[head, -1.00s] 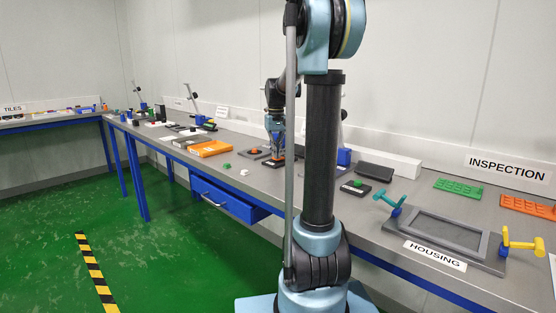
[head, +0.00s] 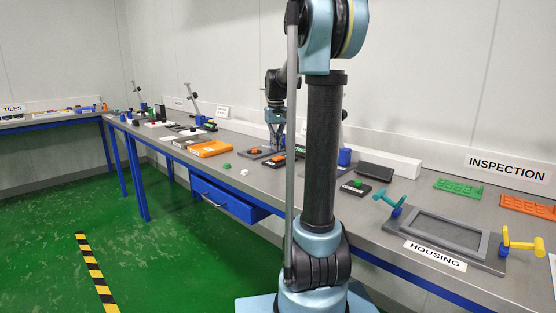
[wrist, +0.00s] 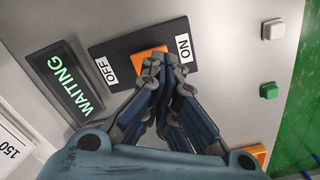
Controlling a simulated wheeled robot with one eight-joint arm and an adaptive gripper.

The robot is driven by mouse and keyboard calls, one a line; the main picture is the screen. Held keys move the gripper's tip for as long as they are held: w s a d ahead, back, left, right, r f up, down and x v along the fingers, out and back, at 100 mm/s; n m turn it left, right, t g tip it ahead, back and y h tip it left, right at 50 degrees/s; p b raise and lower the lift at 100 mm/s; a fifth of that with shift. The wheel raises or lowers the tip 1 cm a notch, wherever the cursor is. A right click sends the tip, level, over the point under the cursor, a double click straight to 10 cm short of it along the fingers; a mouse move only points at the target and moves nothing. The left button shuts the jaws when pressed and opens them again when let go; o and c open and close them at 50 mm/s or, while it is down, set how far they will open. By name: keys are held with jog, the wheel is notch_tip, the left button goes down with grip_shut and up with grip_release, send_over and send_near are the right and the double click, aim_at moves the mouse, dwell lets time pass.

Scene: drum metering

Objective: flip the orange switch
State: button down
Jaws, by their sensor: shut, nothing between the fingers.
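The orange switch (wrist: 148,54) sits on a dark plate between a white OFF label (wrist: 107,69) and a white ON label (wrist: 184,48). My gripper (wrist: 163,62) is shut and empty. In the wrist view its fingertips overlap the switch and hide part of it, towards the ON side. Which way the switch is tipped I cannot tell. In the head view my gripper (head: 275,146) hangs just above the switch (head: 278,157), seemingly apart from it. A dark display beside the plate reads WAITING (wrist: 67,82) in green.
A white cube (wrist: 273,29) and a green cube (wrist: 269,90) lie near the bench's front edge. An orange tray (head: 210,148) lies to the left. A blue drawer (head: 228,198) stands open below. A green button (head: 357,183) on a dark block is to the right.

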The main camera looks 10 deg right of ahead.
aim_at(276, 158)
jog(key=shift+r, duration=1.8)
jog(key=shift+s, duration=0.1)
